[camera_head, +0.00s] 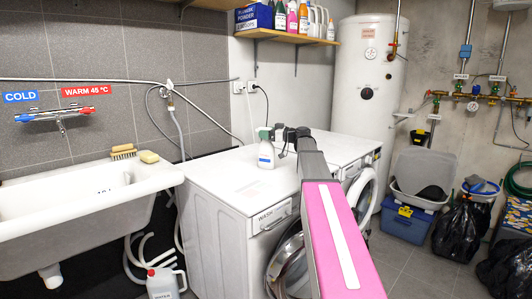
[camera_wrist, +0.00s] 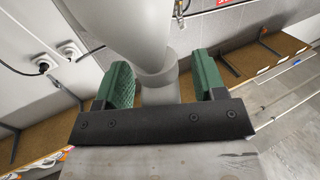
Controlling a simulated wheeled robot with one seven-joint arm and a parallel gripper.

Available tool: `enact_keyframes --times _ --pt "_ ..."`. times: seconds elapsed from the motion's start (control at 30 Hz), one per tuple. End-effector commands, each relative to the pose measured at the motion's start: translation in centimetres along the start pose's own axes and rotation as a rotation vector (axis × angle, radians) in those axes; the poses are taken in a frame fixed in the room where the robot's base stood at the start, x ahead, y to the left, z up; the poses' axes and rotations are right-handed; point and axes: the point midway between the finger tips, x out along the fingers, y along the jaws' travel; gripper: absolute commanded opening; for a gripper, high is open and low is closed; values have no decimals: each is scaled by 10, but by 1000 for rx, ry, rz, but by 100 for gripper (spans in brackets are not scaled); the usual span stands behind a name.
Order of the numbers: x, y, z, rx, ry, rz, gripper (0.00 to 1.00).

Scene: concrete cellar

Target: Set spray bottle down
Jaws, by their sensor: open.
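The white spray bottle (camera_head: 266,157) stands upright on top of the left washing machine (camera_head: 215,180), near its right side. My gripper (camera_head: 272,133) is at the bottle's upper part, reaching in from the right. In the wrist view, the green-padded fingers of my gripper (camera_wrist: 164,78) are spread apart. A pale grey shape, seemingly the bottle (camera_wrist: 143,35), lies between them with a gap on each side. The bottle's top is partly hidden by the gripper in the head view.
A second white machine (camera_head: 340,148) adjoins on the right, partly behind my arm. A shelf (camera_head: 283,36) with several bottles and a powder box hangs above. A sink (camera_head: 80,200) is at left. The left machine's top has free room left of the bottle.

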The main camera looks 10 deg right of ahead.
Motion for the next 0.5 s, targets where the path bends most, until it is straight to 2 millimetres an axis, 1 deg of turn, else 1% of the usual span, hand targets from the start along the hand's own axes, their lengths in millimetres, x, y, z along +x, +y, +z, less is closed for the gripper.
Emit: enact_keyframes --times 0.17,0.2,0.27,0.3,0.4,0.5 --pt "1 0 0 0 0 0 64" --pt "1 0 0 0 0 0 61" --pt "1 0 0 0 0 0 41" --pt "1 0 0 0 0 0 28" --pt "1 0 0 0 0 0 0" --pt "1 0 0 0 1 0 0"
